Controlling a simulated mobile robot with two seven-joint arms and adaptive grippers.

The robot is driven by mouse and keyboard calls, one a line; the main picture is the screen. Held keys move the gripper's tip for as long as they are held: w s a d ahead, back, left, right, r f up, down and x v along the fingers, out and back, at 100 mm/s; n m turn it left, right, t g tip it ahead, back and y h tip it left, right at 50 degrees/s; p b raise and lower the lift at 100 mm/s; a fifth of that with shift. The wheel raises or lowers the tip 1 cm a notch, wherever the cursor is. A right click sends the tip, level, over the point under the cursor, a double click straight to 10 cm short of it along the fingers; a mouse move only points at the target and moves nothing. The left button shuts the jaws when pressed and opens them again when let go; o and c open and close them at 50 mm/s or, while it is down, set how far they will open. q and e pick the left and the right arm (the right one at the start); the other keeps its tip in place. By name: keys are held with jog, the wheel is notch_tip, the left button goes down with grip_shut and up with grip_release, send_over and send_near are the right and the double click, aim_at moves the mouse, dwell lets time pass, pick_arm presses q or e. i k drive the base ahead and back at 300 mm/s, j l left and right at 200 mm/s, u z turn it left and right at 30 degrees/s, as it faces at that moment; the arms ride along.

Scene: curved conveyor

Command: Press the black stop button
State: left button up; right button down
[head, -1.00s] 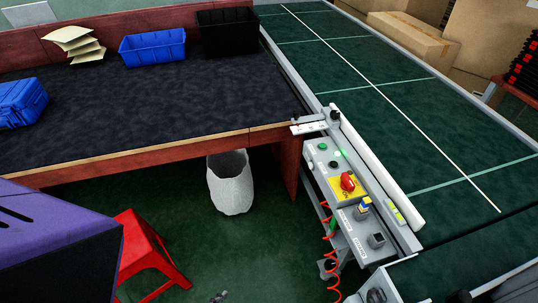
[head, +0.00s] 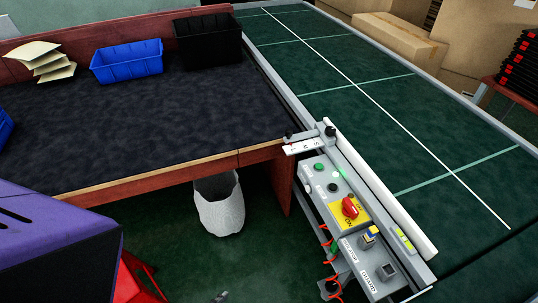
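The grey control panel (head: 318,189) stands along the near side of the conveyor, right of centre. A small round black button (head: 333,188) sits on its upper part, below a green button (head: 318,167) and beside a pale lit lamp. A red rotary switch (head: 350,208) on a yellow plate lies just below it. Nothing covers the black button. A tiny dark tip at the bottom edge may be my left gripper (head: 221,297); it is too small to read. I cannot make out my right gripper.
A dark-topped table (head: 160,125) with a blue bin (head: 127,62) and a black bin (head: 207,37) fills the left. The green conveyor (head: 370,110) runs behind the panel. A white wastebasket (head: 220,205) and a red stool (head: 138,280) stand on the floor below.

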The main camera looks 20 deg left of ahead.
aim_at(333, 187)
jog(key=i+j+z, duration=0.1)
jog(key=i+j, duration=0.15)
jog(key=i+j+z, duration=0.1)
jog(key=j, duration=0.35)
jog(key=i+j+z, duration=0.1)
jog(key=i+j, duration=0.25)
jog(key=i+j+z, duration=0.1)
jog(key=j, duration=0.3)
jog(key=i, duration=0.1)
